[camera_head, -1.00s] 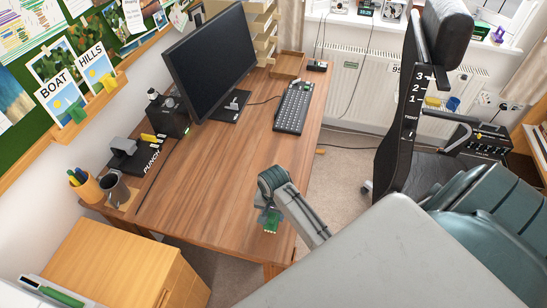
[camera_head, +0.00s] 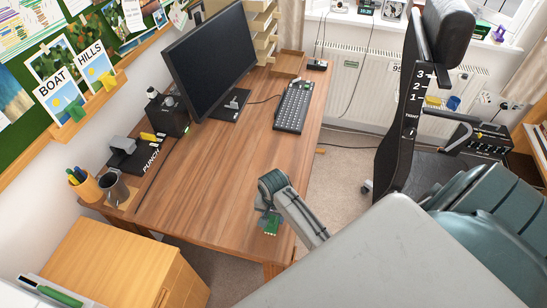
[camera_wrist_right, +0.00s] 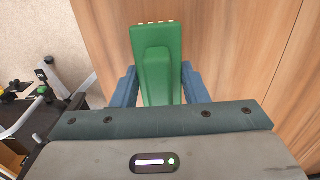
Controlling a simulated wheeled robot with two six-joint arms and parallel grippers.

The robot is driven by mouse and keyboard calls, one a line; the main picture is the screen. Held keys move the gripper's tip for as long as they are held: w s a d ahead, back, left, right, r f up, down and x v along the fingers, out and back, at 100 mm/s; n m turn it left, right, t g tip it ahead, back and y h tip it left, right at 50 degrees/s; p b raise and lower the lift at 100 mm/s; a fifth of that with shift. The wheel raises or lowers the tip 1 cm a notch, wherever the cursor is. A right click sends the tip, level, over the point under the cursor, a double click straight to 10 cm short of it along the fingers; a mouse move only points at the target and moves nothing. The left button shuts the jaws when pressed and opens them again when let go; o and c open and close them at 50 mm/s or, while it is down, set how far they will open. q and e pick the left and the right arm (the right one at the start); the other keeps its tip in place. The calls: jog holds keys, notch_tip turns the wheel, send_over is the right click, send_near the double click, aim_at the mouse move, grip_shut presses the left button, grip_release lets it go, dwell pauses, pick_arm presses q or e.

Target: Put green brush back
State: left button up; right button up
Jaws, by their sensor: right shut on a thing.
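A green brush (camera_wrist_right: 157,50) is held in my right gripper (camera_wrist_right: 160,85), between its blue fingers; a row of pale tips shows at its far end. In the head view, my right gripper (camera_head: 268,214) is low over the near right part of the wooden desk (camera_head: 215,170), and the brush (camera_head: 271,227) sticks out below it. I cannot tell whether the brush touches the desk. My left gripper is not in view.
A wooden pen cup (camera_head: 88,190) and a dark grey mug (camera_head: 113,188) stand at the desk's left corner. A black punch (camera_head: 135,157), monitor (camera_head: 212,62) and keyboard (camera_head: 293,107) are farther back. The desk's middle is clear. A chair (camera_head: 405,120) stands to the right.

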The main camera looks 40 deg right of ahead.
jog(key=shift+f, duration=0.2)
dwell(0.3)
jog(key=o, duration=1.2)
notch_tip(320, 180, up, 10)
jog(key=shift+f+b, duration=0.25)
jog(key=shift+b, duration=0.75)
jog(key=shift+r, duration=0.65)
